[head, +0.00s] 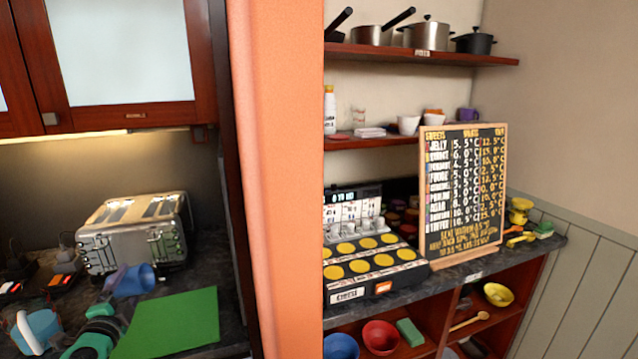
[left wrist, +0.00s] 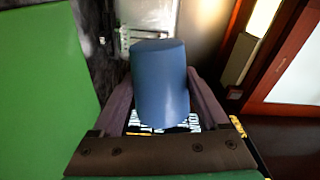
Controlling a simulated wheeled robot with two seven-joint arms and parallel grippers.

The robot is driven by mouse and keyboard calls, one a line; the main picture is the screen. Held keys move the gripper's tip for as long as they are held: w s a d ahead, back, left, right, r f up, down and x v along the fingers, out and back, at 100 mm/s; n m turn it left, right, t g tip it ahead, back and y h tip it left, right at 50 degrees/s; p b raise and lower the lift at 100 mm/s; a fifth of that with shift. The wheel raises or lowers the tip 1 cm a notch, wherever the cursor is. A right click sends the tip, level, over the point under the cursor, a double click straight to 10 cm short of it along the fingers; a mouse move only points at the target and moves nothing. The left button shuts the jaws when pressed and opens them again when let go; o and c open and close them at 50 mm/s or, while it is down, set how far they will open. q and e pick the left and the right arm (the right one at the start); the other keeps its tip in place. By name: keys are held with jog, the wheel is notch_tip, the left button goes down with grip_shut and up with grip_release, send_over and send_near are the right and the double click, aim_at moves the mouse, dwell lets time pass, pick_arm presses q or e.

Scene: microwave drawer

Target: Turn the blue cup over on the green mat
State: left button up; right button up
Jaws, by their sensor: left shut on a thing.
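The blue cup (head: 142,279) is held tilted on its side above the dark counter, in front of the toaster and just off the far left corner of the green mat (head: 175,322). My left gripper (head: 122,279) is shut on the cup. In the left wrist view the cup (left wrist: 161,85) sits between the two dark fingers of the gripper (left wrist: 160,100), and the mat (left wrist: 45,85) lies at the left. The mat is flat and looks bare. The inside of the cup cannot be made out. My right gripper is not in view.
A metal toaster (head: 135,235) stands close behind the cup. A light-blue and white object (head: 38,330) is at the near left. Dark items (head: 60,265) stand left of the toaster. An orange wall edge (head: 275,180) closes off the counter on the right.

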pick_arm(q)
jog(key=shift+a+m, duration=0.1)
jog(key=shift+m, duration=1)
